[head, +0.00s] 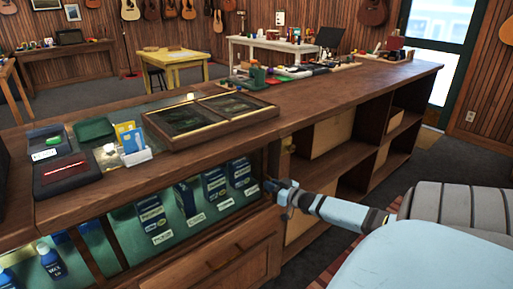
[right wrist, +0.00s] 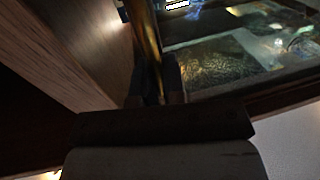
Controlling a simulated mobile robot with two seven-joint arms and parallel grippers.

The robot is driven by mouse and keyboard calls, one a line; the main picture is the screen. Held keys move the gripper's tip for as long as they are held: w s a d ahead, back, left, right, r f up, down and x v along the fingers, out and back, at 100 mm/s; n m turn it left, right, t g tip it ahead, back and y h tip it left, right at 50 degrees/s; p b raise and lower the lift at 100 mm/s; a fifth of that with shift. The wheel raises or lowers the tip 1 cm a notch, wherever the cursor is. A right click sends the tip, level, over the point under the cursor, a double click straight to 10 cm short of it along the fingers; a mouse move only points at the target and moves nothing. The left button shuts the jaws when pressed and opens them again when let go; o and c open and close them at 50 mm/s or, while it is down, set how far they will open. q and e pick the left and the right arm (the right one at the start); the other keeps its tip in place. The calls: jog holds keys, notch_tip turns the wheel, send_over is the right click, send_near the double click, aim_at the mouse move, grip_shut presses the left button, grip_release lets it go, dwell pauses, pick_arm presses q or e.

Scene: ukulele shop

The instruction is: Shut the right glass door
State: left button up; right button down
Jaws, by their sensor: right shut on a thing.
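The glass-fronted display case (head: 140,262) is in the counter at the lower left of the head view, with boxes and bottles showing inside. My right gripper (head: 276,187) is at the right end of this front, beside the wooden post. In the right wrist view its fingers (right wrist: 150,88) are shut on a narrow brass-coloured upright strip (right wrist: 148,45). The strip seems to be an edge or handle of the right glass door. The fingers hide part of it, and I cannot tell how far the door stands open. My left gripper is not in view.
The wooden counter top (head: 330,95) carries a framed display tray (head: 212,115), a card holder (head: 135,155) and a card terminal (head: 66,175). Open shelves (head: 345,160) lie right of my gripper, and a wooden drawer (head: 225,265) lies below. Dark floor is free at the right.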

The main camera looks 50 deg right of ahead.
jog(key=shift+s+d, duration=0.25)
jog(key=shift+d, duration=0.8)
jog(key=c, duration=1.2)
grip_release()
jog(key=s+p, duration=0.1)
jog(key=s, duration=0.3)
jog(key=s+p, duration=0.1)
jog(key=s, duration=0.4)
jog(key=s+p, duration=0.1)
jog(key=s, duration=0.3)
jog(key=shift+s+a+p, duration=0.3)
jog(key=shift+s, duration=0.1)
